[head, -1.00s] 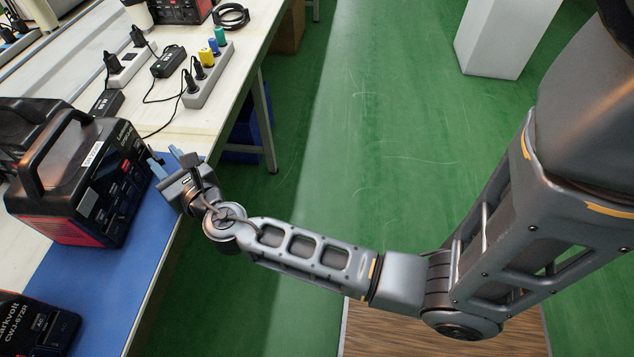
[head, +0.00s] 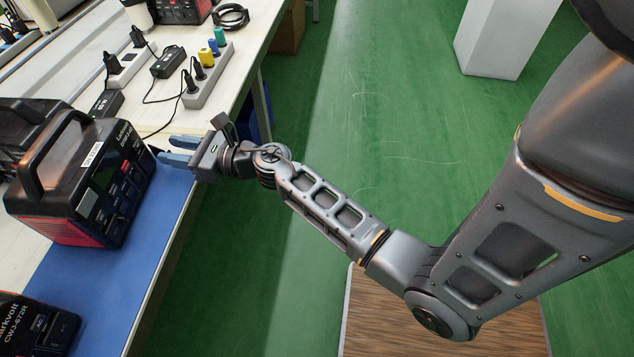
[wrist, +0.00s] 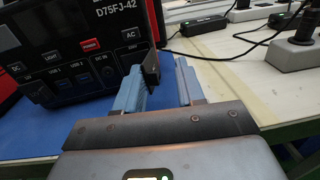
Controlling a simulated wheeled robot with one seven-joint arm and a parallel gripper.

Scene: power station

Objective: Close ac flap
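The black and red power station (head: 85,180) with a carry handle stands on the blue mat (head: 95,290) at the left of the head view. Its front panel (wrist: 75,50) fills the left of the wrist view, with an AC label at its right end. The AC flap (wrist: 151,72) is a small dark plate that stands out from the panel below that label. My gripper (head: 168,150) is at the panel's right end with its two blue fingers apart. In the wrist view the gripper (wrist: 159,68) has the flap between its fingers, close to the left one. I cannot tell whether they touch.
Another power station (head: 38,322) stands at the front left, and a third (head: 22,125) is behind the main one. A power strip (head: 208,78) with plugs and cables lies farther back.

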